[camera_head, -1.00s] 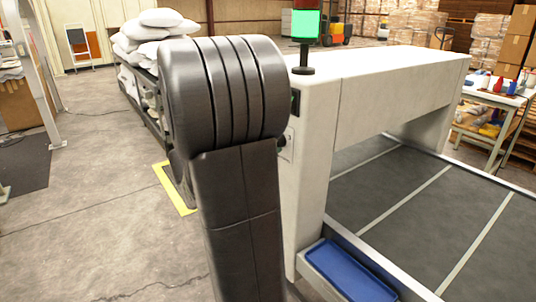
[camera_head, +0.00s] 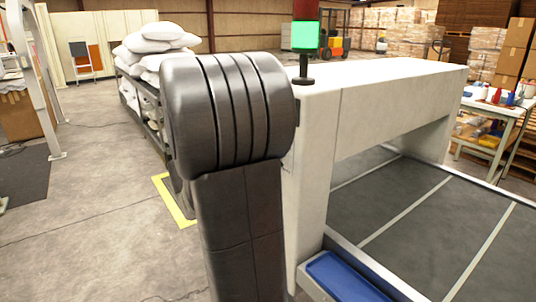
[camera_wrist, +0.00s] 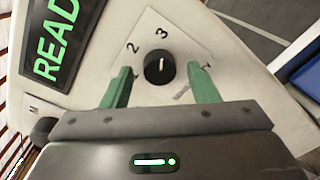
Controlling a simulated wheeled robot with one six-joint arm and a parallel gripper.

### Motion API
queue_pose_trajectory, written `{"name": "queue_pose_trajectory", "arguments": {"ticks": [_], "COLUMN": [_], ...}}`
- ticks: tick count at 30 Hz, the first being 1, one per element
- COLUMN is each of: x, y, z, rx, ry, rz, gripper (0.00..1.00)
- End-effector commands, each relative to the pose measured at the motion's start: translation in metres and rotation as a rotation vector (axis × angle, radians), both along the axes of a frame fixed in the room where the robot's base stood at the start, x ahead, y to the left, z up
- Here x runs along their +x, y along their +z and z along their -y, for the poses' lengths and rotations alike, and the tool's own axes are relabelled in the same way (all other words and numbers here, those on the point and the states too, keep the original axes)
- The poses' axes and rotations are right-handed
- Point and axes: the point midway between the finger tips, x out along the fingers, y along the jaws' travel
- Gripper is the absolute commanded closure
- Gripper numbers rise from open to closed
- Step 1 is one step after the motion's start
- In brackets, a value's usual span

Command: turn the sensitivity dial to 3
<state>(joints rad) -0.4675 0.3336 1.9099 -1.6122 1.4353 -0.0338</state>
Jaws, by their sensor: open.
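The sensitivity dial (camera_wrist: 159,68) is a round black knob on a pale plate in the wrist view. The printed 2 and 3 stand above it. A short white mark on the knob points up, roughly toward the 3. My gripper (camera_wrist: 163,74) is open, with one green finger on each side of the dial. There appears to be a gap between each finger and the knob, but I cannot tell their depth relative to it. The right finger partly covers another marking. In the head view my arm hides the dial.
A display with green READ letters (camera_wrist: 55,40) and another dark knob (camera_wrist: 43,130) are to the left on the machine. A blue tray (camera_head: 342,280) sits at the foot of the white machine (camera_head: 400,85), beside its grey belt (camera_head: 420,225). White pillows (camera_head: 155,38) are stacked behind.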

Motion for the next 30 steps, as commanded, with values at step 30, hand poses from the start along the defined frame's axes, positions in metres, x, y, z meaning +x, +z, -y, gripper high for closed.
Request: {"name": "queue_pose_trajectory", "arguments": {"ticks": [30], "x": [-0.069], "y": [0.006], "z": [-0.103], "rx": [0.000], "ry": [0.003], "rz": [0.000], "gripper": [0.46]}}
